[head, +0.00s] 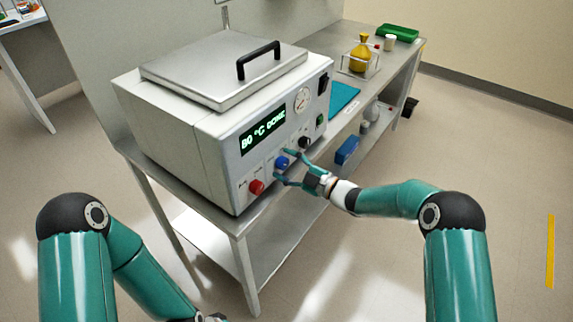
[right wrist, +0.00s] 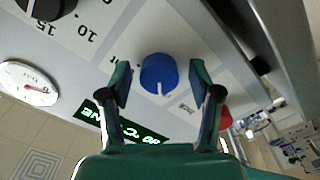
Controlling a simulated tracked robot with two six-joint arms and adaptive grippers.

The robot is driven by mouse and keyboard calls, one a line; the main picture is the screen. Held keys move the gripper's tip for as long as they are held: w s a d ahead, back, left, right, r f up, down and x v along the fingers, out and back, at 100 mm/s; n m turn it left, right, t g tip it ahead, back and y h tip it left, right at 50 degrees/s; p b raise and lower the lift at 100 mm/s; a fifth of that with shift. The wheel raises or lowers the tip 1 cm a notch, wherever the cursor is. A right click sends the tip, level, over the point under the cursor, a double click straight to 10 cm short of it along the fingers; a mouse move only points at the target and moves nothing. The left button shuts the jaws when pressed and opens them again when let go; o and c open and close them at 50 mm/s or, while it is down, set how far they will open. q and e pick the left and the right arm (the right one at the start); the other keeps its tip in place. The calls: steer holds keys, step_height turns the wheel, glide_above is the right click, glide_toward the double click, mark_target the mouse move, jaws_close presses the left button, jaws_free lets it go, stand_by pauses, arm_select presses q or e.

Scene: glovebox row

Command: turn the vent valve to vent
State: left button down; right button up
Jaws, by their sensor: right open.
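The oven-like unit (head: 225,135) stands on the steel bench, with a lit display (head: 263,133) reading "80 °C DONE". The blue knob (head: 281,163), likely the vent valve, is on its front panel between a red knob (head: 256,187) and a black knob (head: 305,142). My right gripper (head: 283,167) is open at the blue knob. In the right wrist view, the blue knob (right wrist: 158,72) lies between the open fingers, with gaps on both sides. Its white mark points down in that upside-down view.
A round gauge (head: 302,99) sits above the knobs; it also shows in the right wrist view (right wrist: 28,86). The lid has a black handle (head: 258,59). A yellow flask (head: 360,55) and green tray (head: 397,33) stand farther along the bench.

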steer(key=shift+c, duration=0.2)
steer(key=c, duration=1.1)
steer(key=shift+f, duration=0.1)
